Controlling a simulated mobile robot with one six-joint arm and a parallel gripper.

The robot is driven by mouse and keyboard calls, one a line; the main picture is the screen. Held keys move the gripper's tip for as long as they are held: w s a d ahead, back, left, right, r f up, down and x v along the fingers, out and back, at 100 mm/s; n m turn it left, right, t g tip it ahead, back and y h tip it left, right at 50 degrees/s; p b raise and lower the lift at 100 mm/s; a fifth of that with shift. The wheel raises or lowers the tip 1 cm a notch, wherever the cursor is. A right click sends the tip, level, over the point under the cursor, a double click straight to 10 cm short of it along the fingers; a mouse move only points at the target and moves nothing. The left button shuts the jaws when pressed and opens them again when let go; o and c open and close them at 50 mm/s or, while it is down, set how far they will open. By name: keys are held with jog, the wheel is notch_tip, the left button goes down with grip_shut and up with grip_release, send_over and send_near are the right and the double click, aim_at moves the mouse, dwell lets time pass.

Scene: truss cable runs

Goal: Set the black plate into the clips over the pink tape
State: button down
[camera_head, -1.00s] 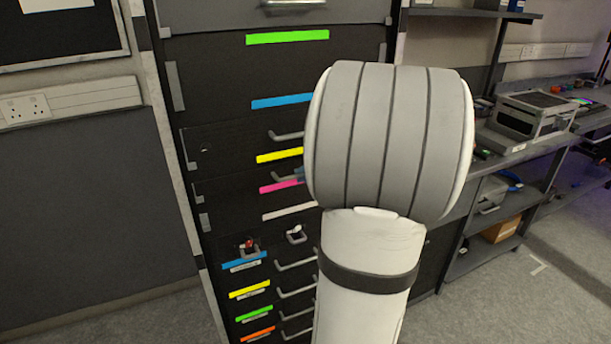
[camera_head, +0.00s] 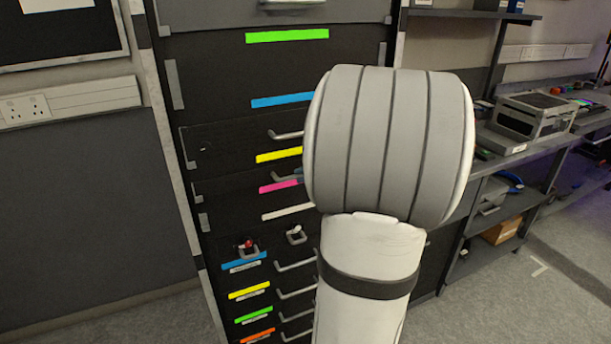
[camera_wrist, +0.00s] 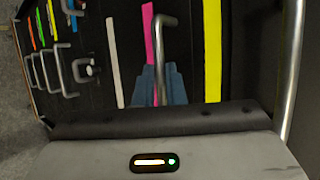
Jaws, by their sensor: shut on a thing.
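The black plate (camera_head: 235,178) is a dark panel on the dark rack front, between the yellow tape and the pink tape (camera_head: 281,186). Its bar handle (camera_wrist: 165,50) shows in the wrist view beside the pink tape (camera_wrist: 148,30). My gripper (camera_wrist: 160,80) has blue-grey fingers, shut on this handle. In the head view my arm hides most of the gripper and the plate's right part. Grey clips (camera_head: 196,188) show at the rack's left edge near the plate. I cannot tell whether the plate sits fully in them.
Yellow tape (camera_head: 279,155) is above and white tape (camera_head: 288,211) below. Another handle (camera_head: 287,134) stands out above the yellow tape. Small fittings with a red (camera_head: 248,244) and a white knob (camera_head: 296,232) and several handles are lower down. A bench stands right.

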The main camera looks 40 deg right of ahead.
jog(key=c, duration=1.4)
grip_release()
jog(key=shift+w+f, duration=0.1)
jog(key=s+r+b, duration=0.1)
jog(key=s+r, duration=0.3)
jog(key=s, duration=0.9)
jog(key=shift+s, duration=0.2)
jog(key=s+a+f+n+g+h+p, duration=0.1)
jog(key=a+f+n+g, duration=0.1)
jog(key=a+n, duration=0.4)
jog(key=s+a+f+n+g+p, duration=0.1)
jog(key=a+n+g, duration=0.3)
jog(key=a, duration=0.8)
jog(key=s+a+f+n+g+h+p, duration=0.1)
jog(key=a+f+n, duration=0.3)
jog(key=a+n, duration=0.4)
jog(key=shift+a+g+h+p, duration=0.3)
jog(key=shift+a+g+p, duration=0.4)
jog(key=shift+g, duration=0.2)
